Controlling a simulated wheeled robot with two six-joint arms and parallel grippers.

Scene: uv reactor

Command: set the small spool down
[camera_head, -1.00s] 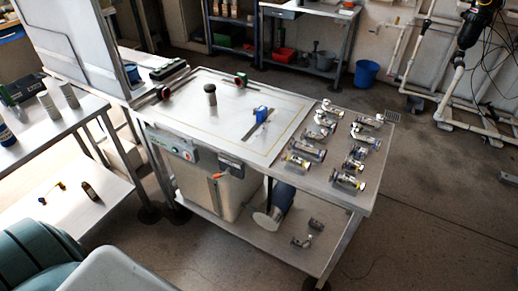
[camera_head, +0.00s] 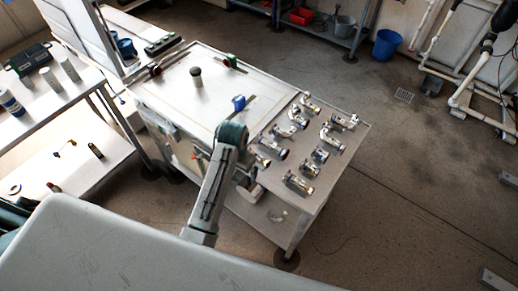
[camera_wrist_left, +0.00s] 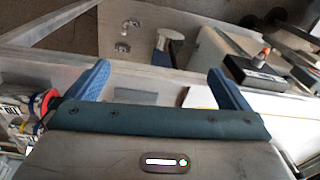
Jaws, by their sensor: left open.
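Several metal pipe fittings with flanged or clamped ends stand in two rows on the right end of the workbench (camera_head: 330,185); one short fitting (camera_head: 300,184) lies at the near end. I cannot tell which piece is the small spool. Two small fittings lie on the lower shelf in the left wrist view, one (camera_wrist_left: 122,46) nearer than the other (camera_wrist_left: 131,23). My left gripper (camera_wrist_left: 160,88) is open, with nothing seen between its blue fingers. It hangs at the bench's front edge, pointing towards the lower shelf. My right gripper is not in view.
A tipped cylinder with a blue end (camera_wrist_left: 168,40) lies on the lower shelf beside a pale bin (camera_wrist_left: 213,55). A side table (camera_head: 40,118) is at left.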

